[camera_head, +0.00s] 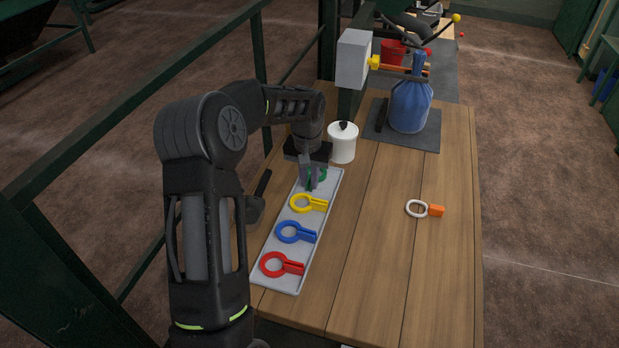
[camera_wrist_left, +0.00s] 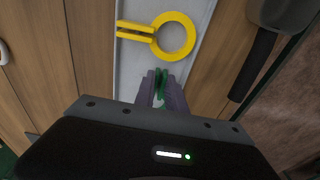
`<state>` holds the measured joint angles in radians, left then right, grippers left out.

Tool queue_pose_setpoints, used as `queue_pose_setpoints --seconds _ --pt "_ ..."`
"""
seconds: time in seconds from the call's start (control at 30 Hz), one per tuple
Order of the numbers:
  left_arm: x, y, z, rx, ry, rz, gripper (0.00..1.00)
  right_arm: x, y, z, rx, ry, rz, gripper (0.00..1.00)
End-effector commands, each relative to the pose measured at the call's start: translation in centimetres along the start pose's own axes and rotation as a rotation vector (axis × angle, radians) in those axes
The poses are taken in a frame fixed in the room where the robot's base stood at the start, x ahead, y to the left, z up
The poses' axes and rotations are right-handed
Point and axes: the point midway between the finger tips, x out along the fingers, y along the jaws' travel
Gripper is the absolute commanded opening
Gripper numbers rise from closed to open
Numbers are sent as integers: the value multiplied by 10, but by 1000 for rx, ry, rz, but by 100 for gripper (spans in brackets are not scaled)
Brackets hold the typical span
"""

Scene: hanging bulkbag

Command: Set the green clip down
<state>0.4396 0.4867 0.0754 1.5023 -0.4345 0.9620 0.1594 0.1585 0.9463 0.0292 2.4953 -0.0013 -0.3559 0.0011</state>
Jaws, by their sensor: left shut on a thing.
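The green clip (camera_head: 322,175) is between the fingers of my left gripper (camera_head: 313,181), over the far end of the grey tray (camera_head: 274,279). In the left wrist view, a narrow part of the green clip (camera_wrist_left: 160,84) shows between the fingertips of my left gripper (camera_wrist_left: 161,84), which is shut on it. The rest of the clip is hidden by the gripper. I cannot tell whether the clip touches the tray. A yellow clip (camera_head: 300,204) lies in the tray just nearer than the gripper, and it also shows in the left wrist view (camera_wrist_left: 189,52). My right gripper is not in view.
A blue clip (camera_head: 283,236) and a red clip (camera_head: 274,270) lie nearer in the tray. A white lidded pot (camera_head: 343,146) stands close to the gripper. An orange and white clip (camera_head: 435,210) and a blue bag (camera_head: 409,108) are right. The front right tabletop is clear.

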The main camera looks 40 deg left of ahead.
Motion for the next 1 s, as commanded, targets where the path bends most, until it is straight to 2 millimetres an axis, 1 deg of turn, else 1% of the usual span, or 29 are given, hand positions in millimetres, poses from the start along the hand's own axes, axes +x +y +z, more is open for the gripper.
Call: queue_pose_setpoints --seconds 0.13,0.17,0.4,0.43,0.77,0.87,1.0 --pt "0 0 0 0 0 0 0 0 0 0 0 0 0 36" --pt "0 0 0 0 0 0 16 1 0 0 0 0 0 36" --pt "0 0 0 0 0 0 36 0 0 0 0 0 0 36" --pt "0 0 0 0 0 0 37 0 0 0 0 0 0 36" --pt "-4 0 -1 0 1 0 37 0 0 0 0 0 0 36" --pt "-12 0 -1 0 2 0 37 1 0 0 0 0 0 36" --pt "-34 0 -1 0 5 1 37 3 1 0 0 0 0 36"
